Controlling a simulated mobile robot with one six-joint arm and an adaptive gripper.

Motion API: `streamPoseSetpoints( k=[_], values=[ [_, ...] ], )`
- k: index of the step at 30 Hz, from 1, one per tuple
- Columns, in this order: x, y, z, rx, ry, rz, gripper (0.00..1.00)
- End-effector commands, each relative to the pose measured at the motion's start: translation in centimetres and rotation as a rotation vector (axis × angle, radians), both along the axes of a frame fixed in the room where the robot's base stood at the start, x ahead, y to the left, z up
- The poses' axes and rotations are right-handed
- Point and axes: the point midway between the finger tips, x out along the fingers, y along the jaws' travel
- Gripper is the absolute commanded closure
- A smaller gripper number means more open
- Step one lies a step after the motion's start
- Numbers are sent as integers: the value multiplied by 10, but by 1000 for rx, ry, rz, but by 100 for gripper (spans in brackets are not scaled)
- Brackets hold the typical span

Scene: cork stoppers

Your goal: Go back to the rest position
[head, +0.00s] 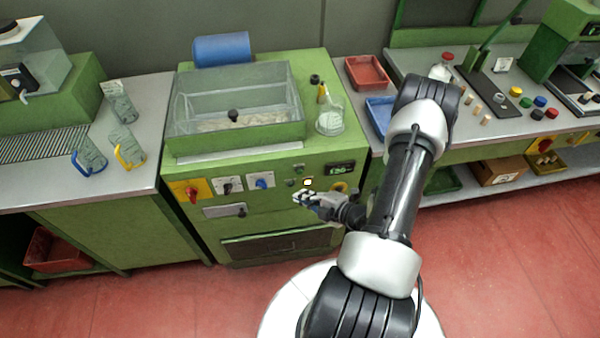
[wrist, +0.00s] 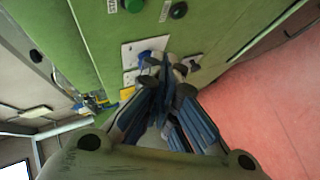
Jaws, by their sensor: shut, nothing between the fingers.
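My gripper (head: 308,199) is in front of the green machine (head: 320,150), near its control panel, and apart from the bench tops. In the wrist view my gripper (wrist: 163,78) is shut and empty, its blue-padded fingers together, pointing at the panel. A blue knob on a white plate (wrist: 143,52) shows just past the fingertips; I cannot tell how close they are to it.
The right bench (head: 500,125) holds a red tray (head: 367,72), a blue tray (head: 378,116), a bottle and several small corks and caps. The machine top carries a clear-lidded trough (head: 235,98) and a glass flask (head: 329,122). Red floor lies open in front.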

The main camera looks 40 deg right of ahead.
Motion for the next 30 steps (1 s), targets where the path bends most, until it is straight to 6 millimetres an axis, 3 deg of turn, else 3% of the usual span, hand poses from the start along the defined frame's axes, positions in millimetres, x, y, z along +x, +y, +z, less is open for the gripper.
streamPoseSetpoints(
  k=[17, 20, 23, 25, 30],
  values=[
    [0, 0, 0, -1, -1, 2, 100],
    [6, 4, 10, -34, -16, 44, 100],
    [22, 19, 40, -137, -63, 186, 100],
    [36, 39, 71, -256, -120, 347, 100],
    [50, 111, 152, -617, -317, 824, 100]
  ],
)
